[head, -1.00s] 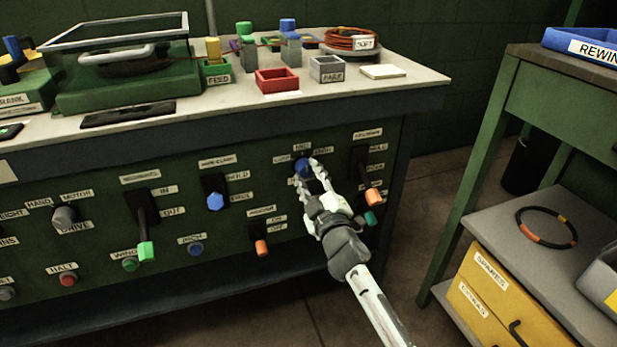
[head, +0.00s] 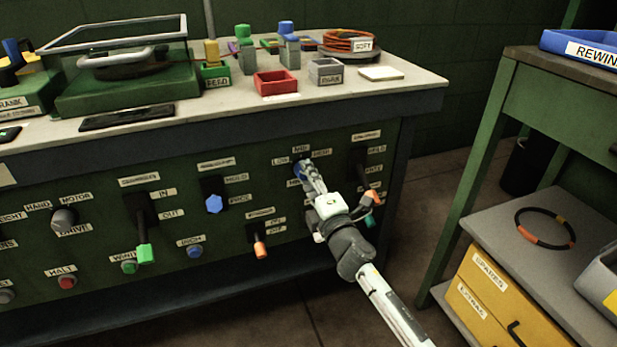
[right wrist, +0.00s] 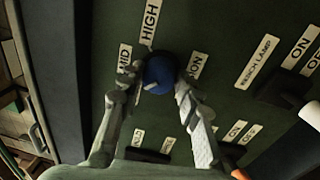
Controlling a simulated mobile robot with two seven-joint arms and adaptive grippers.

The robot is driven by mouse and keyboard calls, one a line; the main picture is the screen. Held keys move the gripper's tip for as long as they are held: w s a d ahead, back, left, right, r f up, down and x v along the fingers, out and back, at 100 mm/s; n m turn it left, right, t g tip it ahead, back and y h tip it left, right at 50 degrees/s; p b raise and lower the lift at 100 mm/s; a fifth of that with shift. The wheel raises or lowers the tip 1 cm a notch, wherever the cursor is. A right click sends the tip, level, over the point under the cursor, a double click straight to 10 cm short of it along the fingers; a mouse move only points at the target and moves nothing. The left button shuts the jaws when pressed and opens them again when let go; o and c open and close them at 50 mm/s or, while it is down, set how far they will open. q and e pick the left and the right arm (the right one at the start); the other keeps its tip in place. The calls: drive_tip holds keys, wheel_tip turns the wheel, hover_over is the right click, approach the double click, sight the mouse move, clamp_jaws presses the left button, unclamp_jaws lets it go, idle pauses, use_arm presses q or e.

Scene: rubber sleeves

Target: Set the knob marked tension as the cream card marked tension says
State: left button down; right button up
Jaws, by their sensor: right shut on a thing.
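The blue tension knob (head: 298,170) is on the front panel at the right, with LOW, MID and HIGH labels around it. My right gripper (head: 305,172) is shut on this knob. In the right wrist view the knob (right wrist: 158,73) sits between the two fingertips, with MID at its left and HIGH above it. A pale mark shows on the knob's lower left side there. Its name label is partly hidden; only "ON" shows. A cream flat piece (head: 382,73) lies on the bench top at the right; no writing is readable on it. My left gripper is out of view.
A black lever with an orange end (head: 372,197) is close to the right of my gripper. An orange-tipped switch (head: 260,250) is lower left, and a blue knob (head: 214,203) farther left. A green side table (head: 480,150) stands at the right, with floor between.

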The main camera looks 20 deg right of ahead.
drive_tip(key=shift+n, duration=0.3)
drive_tip(key=o, duration=1.2)
drive_tip(key=shift+c, duration=0.2)
drive_tip(key=s+f, duration=0.1)
drive_tip(key=s, duration=1.1)
drive_tip(key=shift+d, duration=0.3)
